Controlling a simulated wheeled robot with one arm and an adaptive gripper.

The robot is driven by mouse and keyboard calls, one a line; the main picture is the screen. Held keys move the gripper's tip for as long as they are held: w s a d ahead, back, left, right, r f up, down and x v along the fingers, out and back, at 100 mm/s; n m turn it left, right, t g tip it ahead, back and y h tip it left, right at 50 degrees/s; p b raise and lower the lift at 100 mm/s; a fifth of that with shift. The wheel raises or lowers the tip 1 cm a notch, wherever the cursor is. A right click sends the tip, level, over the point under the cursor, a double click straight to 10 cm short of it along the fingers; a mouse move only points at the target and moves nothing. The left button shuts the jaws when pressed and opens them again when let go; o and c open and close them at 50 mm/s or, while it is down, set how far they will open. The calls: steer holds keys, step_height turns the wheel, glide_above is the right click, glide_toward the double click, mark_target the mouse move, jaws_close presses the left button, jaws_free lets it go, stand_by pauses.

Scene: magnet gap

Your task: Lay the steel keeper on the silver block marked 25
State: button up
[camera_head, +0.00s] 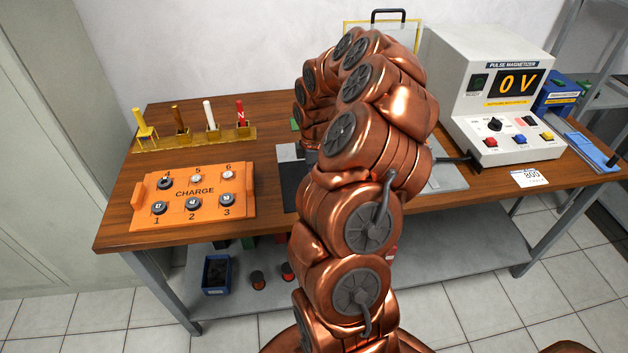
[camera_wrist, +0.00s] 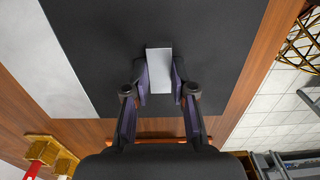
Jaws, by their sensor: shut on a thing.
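In the wrist view my gripper (camera_wrist: 161,80) is shut on a plain pale grey rectangular bar, which looks like the steel keeper (camera_wrist: 159,58). One dark finger is on each long side of it, and its far end sticks out past the fingertips. The bar is over a black mat (camera_wrist: 215,30); I cannot tell whether it touches the mat. In the head view my copper arm hides the gripper and the bar. I cannot make out a silver block marked 25 in either view.
An orange CHARGE tray (camera_head: 148,216) with several round pieces sits at the table's left front. A yellow rack (camera_head: 190,139) with upright holders stands behind it. A pulse magnetizer (camera_head: 490,90) reading 0 V stands at the right. The wooden table (camera_head: 118,228) ends near the mat.

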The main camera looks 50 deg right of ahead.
steer(key=shift+r, duration=0.1)
jaws_close()
steer(key=shift+r+p, duration=0.75)
steer(key=shift+r, duration=1.65)
